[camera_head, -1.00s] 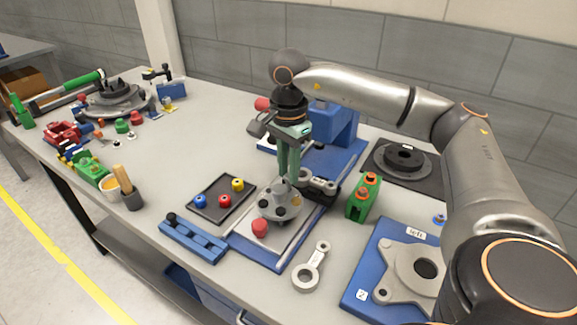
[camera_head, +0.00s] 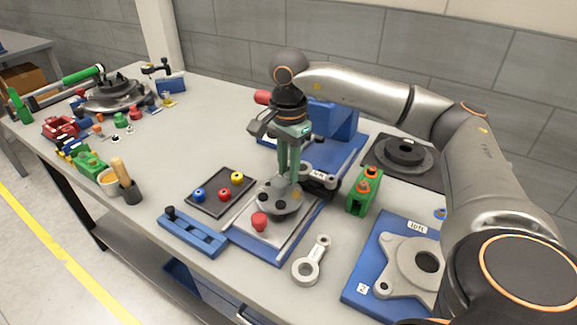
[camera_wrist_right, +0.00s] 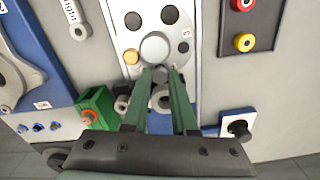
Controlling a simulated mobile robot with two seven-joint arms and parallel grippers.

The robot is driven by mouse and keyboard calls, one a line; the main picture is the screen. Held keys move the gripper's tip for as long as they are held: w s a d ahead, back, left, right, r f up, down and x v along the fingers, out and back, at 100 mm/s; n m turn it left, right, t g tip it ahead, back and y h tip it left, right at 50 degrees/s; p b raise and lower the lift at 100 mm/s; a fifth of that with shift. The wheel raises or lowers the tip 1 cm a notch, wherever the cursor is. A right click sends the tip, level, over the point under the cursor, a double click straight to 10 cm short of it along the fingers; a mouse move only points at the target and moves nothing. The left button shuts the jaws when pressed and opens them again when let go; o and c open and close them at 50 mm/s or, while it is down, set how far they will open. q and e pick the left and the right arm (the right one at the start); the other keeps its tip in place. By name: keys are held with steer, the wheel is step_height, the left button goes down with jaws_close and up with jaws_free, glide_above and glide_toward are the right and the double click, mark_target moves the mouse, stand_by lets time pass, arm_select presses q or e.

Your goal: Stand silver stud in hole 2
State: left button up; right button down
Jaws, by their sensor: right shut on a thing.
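My right gripper (camera_head: 285,180) points down over the grey round hub (camera_head: 268,205) on the blue-based fixture. In the right wrist view the fingertips (camera_wrist_right: 160,74) are shut on a small grey piece, the silver stud (camera_wrist_right: 160,75), mostly hidden between them. It is beside the hub's raised round centre (camera_wrist_right: 154,47). Dark holes show around that centre, and a gold stud (camera_wrist_right: 131,57) sits in one position. I cannot read hole numbers or tell whether the stud's lower end is in a hole. My left gripper is out of view.
A red knob (camera_head: 259,221) stands at the fixture's near end. A dark tray (camera_head: 207,208) with blue, red and yellow pieces lies to its left. A blue slotted bar (camera_head: 192,234), a grey link (camera_head: 306,270) and a green block (camera_head: 358,203) are close by.

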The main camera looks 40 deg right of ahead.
steer(key=shift+f, duration=0.4)
steer(key=c, duration=1)
jaws_free()
steer(key=shift+c, duration=0.2)
steer(key=shift+r, duration=0.2)
steer(key=shift+r+p, duration=1.1)
steer(key=shift+r, duration=0.25)
steer(key=o, duration=0.6)
steer(key=shift+c, duration=0.2)
